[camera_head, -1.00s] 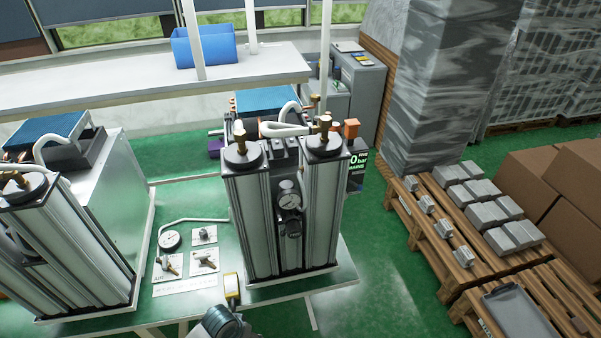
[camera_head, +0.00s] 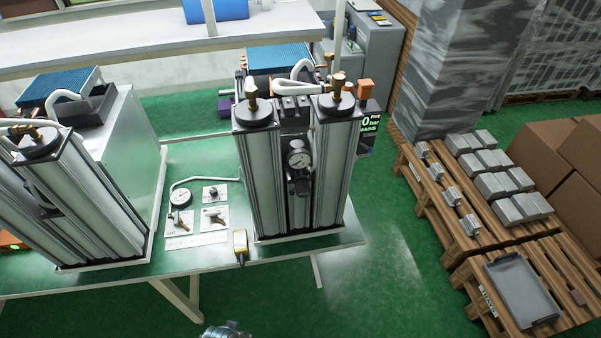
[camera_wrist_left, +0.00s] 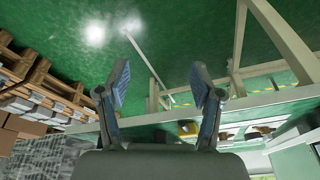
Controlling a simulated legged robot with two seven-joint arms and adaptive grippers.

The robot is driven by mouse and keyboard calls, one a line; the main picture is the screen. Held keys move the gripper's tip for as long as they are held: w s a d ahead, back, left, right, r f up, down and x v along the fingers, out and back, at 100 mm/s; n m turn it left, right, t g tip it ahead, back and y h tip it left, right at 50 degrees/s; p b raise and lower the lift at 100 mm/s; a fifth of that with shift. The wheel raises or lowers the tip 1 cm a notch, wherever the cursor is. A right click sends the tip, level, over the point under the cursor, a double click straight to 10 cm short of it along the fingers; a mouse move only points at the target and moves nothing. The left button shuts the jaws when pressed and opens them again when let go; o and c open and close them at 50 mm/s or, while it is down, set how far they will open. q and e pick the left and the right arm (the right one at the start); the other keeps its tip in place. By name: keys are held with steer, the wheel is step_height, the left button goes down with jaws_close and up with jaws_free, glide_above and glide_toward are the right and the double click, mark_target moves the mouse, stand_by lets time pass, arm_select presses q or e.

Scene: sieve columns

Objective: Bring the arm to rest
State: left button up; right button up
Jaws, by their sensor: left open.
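My left gripper (camera_wrist_left: 163,85) shows in the left wrist view with its two fingers spread apart and nothing between them. Green floor and the table's white legs lie beyond the fingertips. In the head view only a small grey piece of my arm (camera_head: 228,331) shows at the bottom edge, below the front of the table (camera_head: 300,252). It is apart from the table. My right gripper is in neither view.
Two sieve column units (camera_head: 300,180) (camera_head: 80,205) stand on the table. Green floor (camera_head: 380,290) between is clear.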

arm_select(q)
steer(key=s+f+g, duration=0.1)
steer(key=s+f, duration=0.2)
steer(key=f, duration=0.9)
steer(key=s+f, duration=0.4)
steer(key=f, duration=0.9)
steer(key=s+a+f+g, duration=0.1)
steer(key=s+a+f, duration=0.2)
steer(key=s+f, duration=0.7)
steer(key=s, duration=0.3)
steer(key=shift+s+a, duration=0.15)
steer(key=shift+s, duration=0.25)
